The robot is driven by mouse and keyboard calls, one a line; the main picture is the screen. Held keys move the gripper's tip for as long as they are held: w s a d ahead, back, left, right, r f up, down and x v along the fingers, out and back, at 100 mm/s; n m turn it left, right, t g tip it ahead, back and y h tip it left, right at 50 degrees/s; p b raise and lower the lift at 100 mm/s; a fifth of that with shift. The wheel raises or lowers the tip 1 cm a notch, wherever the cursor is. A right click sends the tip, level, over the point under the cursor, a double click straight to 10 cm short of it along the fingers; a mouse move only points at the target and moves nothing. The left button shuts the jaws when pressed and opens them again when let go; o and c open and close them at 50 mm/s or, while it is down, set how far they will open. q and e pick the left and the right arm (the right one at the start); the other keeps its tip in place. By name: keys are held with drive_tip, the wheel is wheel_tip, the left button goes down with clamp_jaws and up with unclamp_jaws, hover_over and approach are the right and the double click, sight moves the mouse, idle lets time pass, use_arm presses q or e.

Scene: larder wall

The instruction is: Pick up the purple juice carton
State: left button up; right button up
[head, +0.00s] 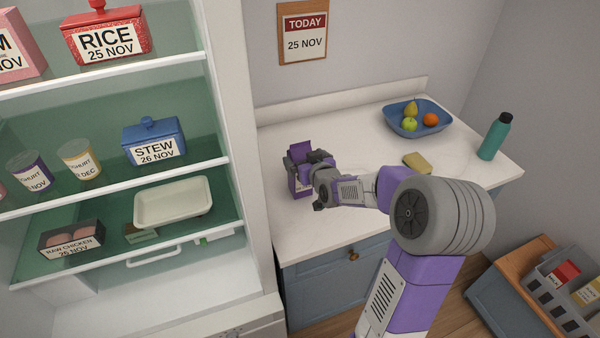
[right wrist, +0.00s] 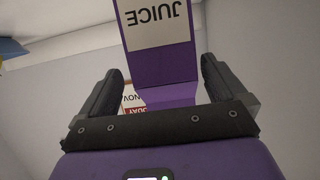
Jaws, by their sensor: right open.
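The purple juice carton (head: 302,147) stands upright on the white counter, near its left end, partly hidden by my right gripper. In the right wrist view the carton (right wrist: 168,68) fills the middle, with its white JUICE label upside down. My right gripper (head: 303,164) is level with the carton's upper part. Its open fingers stand on either side of the carton in the right wrist view, and I see no firm contact. My left gripper is not in view.
On the counter (head: 345,145) are a blue fruit bowl (head: 390,125), a yellow sponge (head: 417,163) and a teal bottle (head: 495,137). The open fridge shelves (head: 110,198) stand left. A grey crate (head: 545,300) is at lower right. The counter's middle is mostly clear.

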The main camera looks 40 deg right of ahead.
drive_tip(key=x, duration=0.4)
drive_tip(key=shift+w+a, duration=0.2)
drive_tip(key=shift+w, duration=0.05)
clamp_jaws()
drive_tip(key=shift+r, duration=0.15)
